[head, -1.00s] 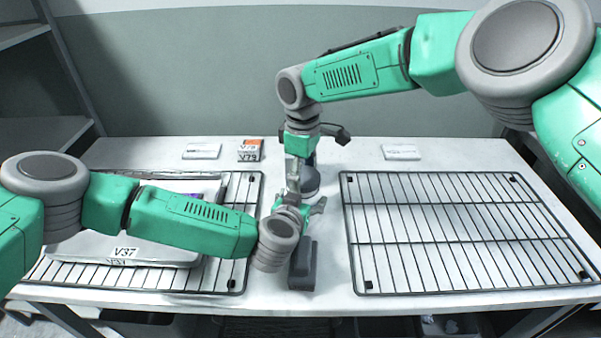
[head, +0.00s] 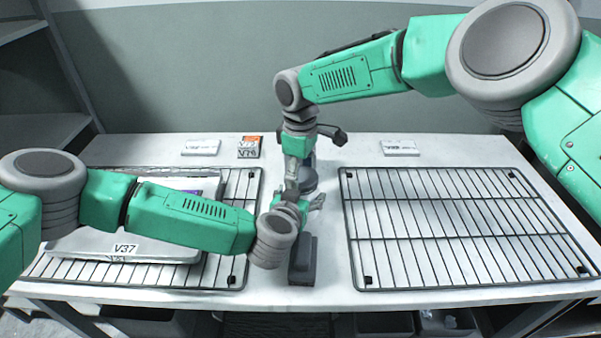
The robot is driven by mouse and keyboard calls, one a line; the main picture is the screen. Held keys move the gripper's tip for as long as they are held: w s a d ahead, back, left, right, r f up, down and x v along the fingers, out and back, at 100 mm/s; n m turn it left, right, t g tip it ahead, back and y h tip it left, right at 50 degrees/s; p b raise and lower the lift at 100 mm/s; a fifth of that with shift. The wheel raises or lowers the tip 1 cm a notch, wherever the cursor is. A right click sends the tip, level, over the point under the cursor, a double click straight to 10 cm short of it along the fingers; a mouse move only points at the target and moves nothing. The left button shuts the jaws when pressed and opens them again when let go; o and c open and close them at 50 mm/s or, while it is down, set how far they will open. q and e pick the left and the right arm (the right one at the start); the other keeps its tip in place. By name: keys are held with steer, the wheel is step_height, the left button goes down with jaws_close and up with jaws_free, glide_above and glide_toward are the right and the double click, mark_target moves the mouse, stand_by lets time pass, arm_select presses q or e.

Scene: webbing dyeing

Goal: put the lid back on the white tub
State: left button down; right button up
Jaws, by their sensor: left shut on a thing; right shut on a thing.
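A white tub (head: 130,247) labelled V37 sits on the left wire rack, partly hidden behind my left arm. A small purple patch shows at its top, behind the arm. I cannot make out a separate lid. My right gripper (head: 291,185) points down over the middle of the table. My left gripper (head: 303,203) meets it there, just right of the tub. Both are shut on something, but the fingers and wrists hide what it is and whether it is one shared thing.
A left wire rack (head: 232,275) lies under the tub; an empty right rack (head: 455,235) is clear. A dark grey block (head: 303,262) and a dark round thing (head: 309,181) stand between them. White cards (head: 201,147) and an orange-black label card (head: 249,147) lie at the back.

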arm_select(q)
steer(key=shift+a+f, duration=0.1)
steer(key=shift+f, duration=0.05)
arm_select(e)
steer(key=m, duration=0.2)
steer(key=shift+m, duration=0.4)
steer(key=m, duration=1)
steer(key=shift+m, duration=0.3)
steer(key=m, duration=0.4)
steer(key=shift+m, duration=0.4)
steer(key=m, duration=0.4)
steer(key=shift+m, duration=0.3)
steer(key=m, duration=1.2)
steer(key=shift+m, duration=0.3)
steer(key=o, duration=1)
steer(key=shift+a, duration=0.1)
steer(key=shift+c, duration=0.2)
